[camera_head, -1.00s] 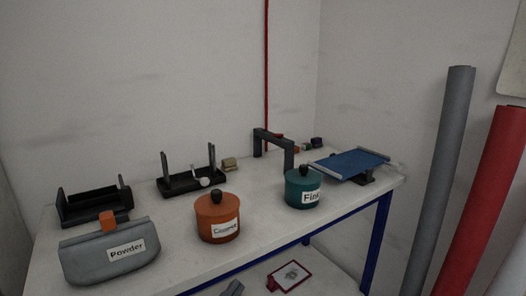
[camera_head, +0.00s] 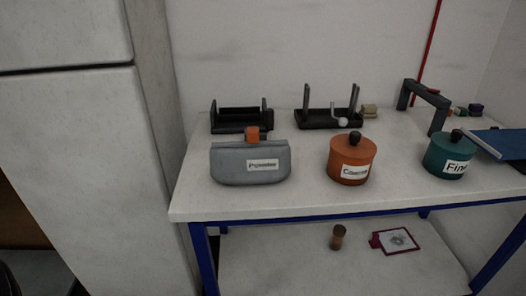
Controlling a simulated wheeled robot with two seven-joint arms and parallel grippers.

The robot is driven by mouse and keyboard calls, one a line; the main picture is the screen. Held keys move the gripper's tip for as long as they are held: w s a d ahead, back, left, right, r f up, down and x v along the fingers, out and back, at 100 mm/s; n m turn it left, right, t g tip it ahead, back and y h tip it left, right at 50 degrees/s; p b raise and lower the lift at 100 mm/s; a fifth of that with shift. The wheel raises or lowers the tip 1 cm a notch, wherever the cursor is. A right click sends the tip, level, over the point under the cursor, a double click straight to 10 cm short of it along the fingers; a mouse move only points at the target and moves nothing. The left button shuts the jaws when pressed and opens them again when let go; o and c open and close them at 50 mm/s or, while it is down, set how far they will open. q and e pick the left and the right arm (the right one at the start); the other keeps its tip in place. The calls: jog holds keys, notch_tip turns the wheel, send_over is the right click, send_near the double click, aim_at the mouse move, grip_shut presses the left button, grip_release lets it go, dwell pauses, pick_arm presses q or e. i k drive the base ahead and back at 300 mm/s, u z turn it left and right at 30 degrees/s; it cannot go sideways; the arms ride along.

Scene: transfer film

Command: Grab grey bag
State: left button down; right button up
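The grey bag (camera_head: 240,165) stands on the left part of the white table (camera_head: 300,202), near its front edge. It has a white label that seems to read "Powder" and an orange block (camera_head: 252,134) at its top. Nothing hides its front. Neither of my grippers is in view.
An orange pot (camera_head: 350,162) and a teal pot (camera_head: 444,158) stand to the right of the bag. Two black holders (camera_head: 241,118) (camera_head: 318,119) are behind. A grey cabinet (camera_head: 80,130) stands left of the table. A lower shelf (camera_head: 290,262) holds a brown cylinder (camera_head: 337,237) and a red-framed card (camera_head: 395,240).

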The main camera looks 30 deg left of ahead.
aim_at(233, 163)
jog(key=z, duration=2.35)
jog(key=k, duration=1.8)
jog(key=u, duration=2.55)
jog(key=i, duration=0.5)
jog(key=z, duration=0.1)
